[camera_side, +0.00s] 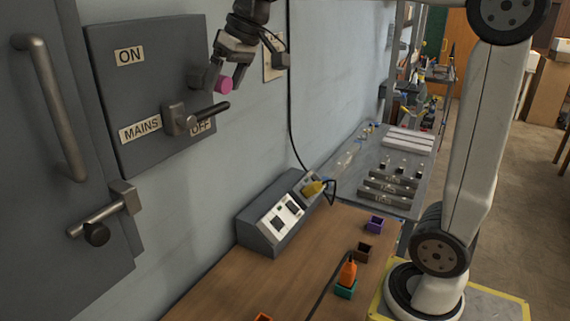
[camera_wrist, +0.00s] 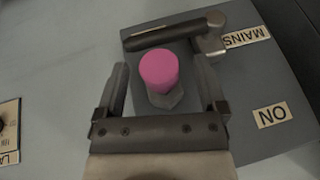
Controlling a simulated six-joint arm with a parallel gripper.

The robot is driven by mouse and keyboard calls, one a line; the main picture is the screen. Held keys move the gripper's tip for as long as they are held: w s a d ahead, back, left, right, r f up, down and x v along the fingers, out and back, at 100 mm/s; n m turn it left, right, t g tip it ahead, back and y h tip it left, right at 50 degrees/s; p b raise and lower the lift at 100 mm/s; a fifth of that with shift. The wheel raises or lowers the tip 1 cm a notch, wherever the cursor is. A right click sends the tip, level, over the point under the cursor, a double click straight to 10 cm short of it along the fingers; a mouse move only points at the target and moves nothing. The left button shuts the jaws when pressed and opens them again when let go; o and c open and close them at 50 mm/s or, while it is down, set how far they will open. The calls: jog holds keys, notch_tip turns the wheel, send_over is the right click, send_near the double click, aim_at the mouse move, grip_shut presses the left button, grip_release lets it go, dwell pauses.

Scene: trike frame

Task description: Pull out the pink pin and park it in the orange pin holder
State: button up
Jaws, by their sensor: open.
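The pink pin (camera_side: 224,85) sits at the right part of the grey mains switch box, above the black-tipped switch handle. In the wrist view the pink pin (camera_wrist: 158,70) stands up from a grey collar (camera_wrist: 165,99). My gripper (camera_wrist: 161,68) is open, one finger on each side of the pin, with a visible gap on both sides. In the side view my gripper (camera_side: 228,80) is at the pin. An orange rim (camera_side: 263,317), probably the orange pin holder, shows at the bottom edge of the side view, mostly cut off.
The switch handle (camera_wrist: 165,38) lies close beyond the pin. On the wooden bench are a purple holder (camera_side: 375,223), a brown holder (camera_side: 363,252), and an orange plug (camera_side: 348,272) in a teal holder (camera_side: 345,290). A grey socket box (camera_side: 262,236) with a yellow plug (camera_side: 313,188) stands by the wall.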

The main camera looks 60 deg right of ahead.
grip_shut()
jog(key=shift+s, duration=0.45)
jog(key=shift+s+f, duration=0.15)
jog(key=shift+s, duration=1.25)
jog(key=shift+s, duration=0.35)
jog(key=shift+s+f, duration=0.1)
jog(key=shift+s, duration=0.25)
jog(key=shift+s, duration=0.2)
